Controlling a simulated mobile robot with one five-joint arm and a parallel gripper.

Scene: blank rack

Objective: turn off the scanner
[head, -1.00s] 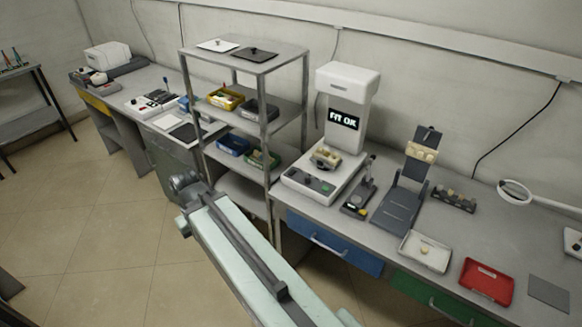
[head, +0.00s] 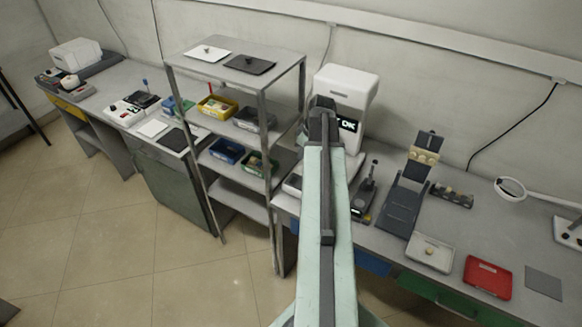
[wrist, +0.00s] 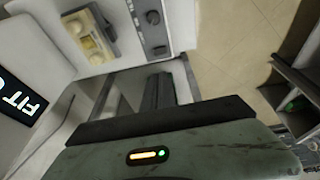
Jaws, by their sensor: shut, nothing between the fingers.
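The scanner (head: 346,84) is a tall white machine on the bench, just right of the shelf rack. Its black display is partly hidden behind my arm in the head view; in the wrist view the display (wrist: 18,98) reads "FIT" with the rest cut off. My gripper (head: 322,104) is raised in front of the scanner's column, shut and empty. Contact is not visible.
The grey shelf rack (head: 240,62) with coloured bins stands close left of my arm. Right of the scanner are a small dark stand (head: 364,195), a grey fixture (head: 404,208), a white tray (head: 430,253) and a red tray (head: 488,277).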

